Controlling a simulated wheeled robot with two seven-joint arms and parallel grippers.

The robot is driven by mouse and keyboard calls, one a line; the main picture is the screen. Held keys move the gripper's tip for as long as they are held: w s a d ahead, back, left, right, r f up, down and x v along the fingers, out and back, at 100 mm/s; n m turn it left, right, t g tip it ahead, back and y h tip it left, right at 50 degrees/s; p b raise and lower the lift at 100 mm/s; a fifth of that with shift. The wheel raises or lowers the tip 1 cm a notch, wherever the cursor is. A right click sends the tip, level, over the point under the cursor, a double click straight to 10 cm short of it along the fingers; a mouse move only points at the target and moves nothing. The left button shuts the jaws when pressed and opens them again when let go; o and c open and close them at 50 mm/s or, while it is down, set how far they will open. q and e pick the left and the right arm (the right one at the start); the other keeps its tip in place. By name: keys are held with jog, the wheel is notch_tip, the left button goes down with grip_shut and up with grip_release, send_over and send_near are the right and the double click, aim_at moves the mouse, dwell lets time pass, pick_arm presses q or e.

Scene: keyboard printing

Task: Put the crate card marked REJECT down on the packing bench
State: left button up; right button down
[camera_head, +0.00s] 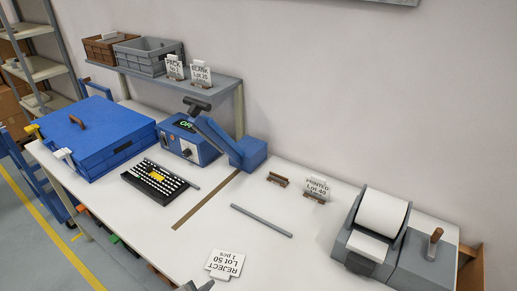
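The white crate card marked REJECT (225,264) is at the front of the packing bench (255,212), near the bottom of the head view. It appears to lie flat, with its text upside down to me. I cannot tell for sure whether it touches the bench top. A dark grey shape is cut off by the bottom edge just left of the card. I cannot tell what it is.
A keyboard (160,182), blue press (190,139) and blue case (92,137) stand left. A grey bar (261,220) lies behind the card. The PRINTED card (316,188), an empty brown holder (278,179) and a roll machine (381,216) are right. Crates (148,57) sit on a shelf.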

pick_arm(q)
jog(key=s+a+f+n+g+y, duration=0.1)
jog(key=s+a+f+n+g, duration=0.2)
jog(key=s+a+f+n, duration=0.45)
jog(key=s+a+f+n+g, duration=0.3)
jog(key=s+a, duration=0.1)
jog(key=s, duration=0.6)
notch_tip(320, 180, down, 32)
jog(key=b, duration=0.5)
jog(key=s+a+f+g+b, duration=0.1)
jog(key=s+f+b, duration=0.1)
jog(key=s+f, duration=0.7)
jog(key=s+a+f+g+b, duration=0.1)
jog(key=s+f+b, duration=0.1)
jog(key=s+f, duration=0.7)
notch_tip(320, 180, down, 6)
jog(key=shift+s+a+r+m, duration=0.25)
jog(key=shift+s+a+m, duration=0.1)
jog(key=shift+a, duration=0.05)
